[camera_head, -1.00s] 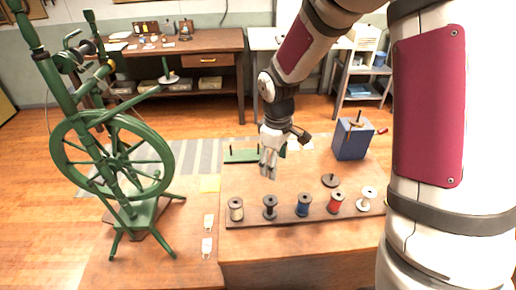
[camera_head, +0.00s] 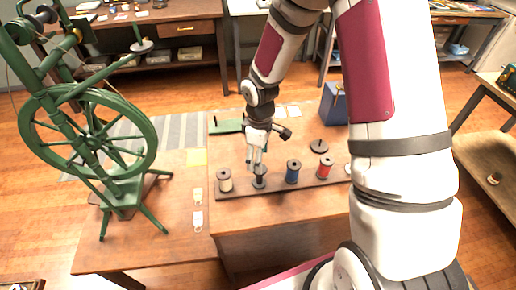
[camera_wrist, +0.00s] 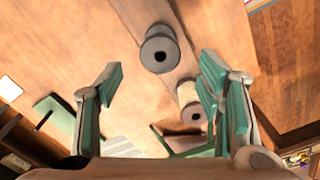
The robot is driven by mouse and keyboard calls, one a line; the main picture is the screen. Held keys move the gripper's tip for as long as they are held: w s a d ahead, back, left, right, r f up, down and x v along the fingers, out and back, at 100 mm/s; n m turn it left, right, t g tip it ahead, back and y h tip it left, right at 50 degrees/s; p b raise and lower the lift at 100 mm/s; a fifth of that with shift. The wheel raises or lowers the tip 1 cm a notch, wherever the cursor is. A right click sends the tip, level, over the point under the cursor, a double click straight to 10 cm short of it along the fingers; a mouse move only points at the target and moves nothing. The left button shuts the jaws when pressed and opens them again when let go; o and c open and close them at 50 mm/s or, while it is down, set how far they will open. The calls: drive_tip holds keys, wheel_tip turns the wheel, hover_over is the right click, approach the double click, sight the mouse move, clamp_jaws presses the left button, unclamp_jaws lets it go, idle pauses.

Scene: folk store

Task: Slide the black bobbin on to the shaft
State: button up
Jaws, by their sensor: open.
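The black bobbin (camera_head: 259,177) stands upright on a wooden strip (camera_head: 275,193), second from the left in a row of bobbins. In the wrist view the dark bobbin (camera_wrist: 160,50) shows its round end and centre hole, ahead of the gap between my fingers. My gripper (camera_head: 256,162) points down just above the black bobbin. Its green-padded fingers (camera_wrist: 165,80) are spread wide with nothing between them. A green base (camera_head: 226,127) with thin uprights stands behind the row. The green spinning wheel (camera_head: 95,135) stands left; I cannot tell which shaft is meant.
A cream bobbin (camera_head: 225,181) is left of the black one; a blue bobbin (camera_head: 293,171) and a red bobbin (camera_head: 326,168) are to its right. A dark disc (camera_head: 319,146) and a blue box (camera_head: 333,104) lie behind. White tags (camera_head: 198,219) lie at the left.

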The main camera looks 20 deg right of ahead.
drive_tip(key=shift+f+b, duration=0.75)
drive_tip(key=shift+f, duration=1.65)
drive_tip(key=shift+c, duration=0.2)
drive_tip(key=c, duration=0.8)
drive_tip(key=shift+r, duration=0.1)
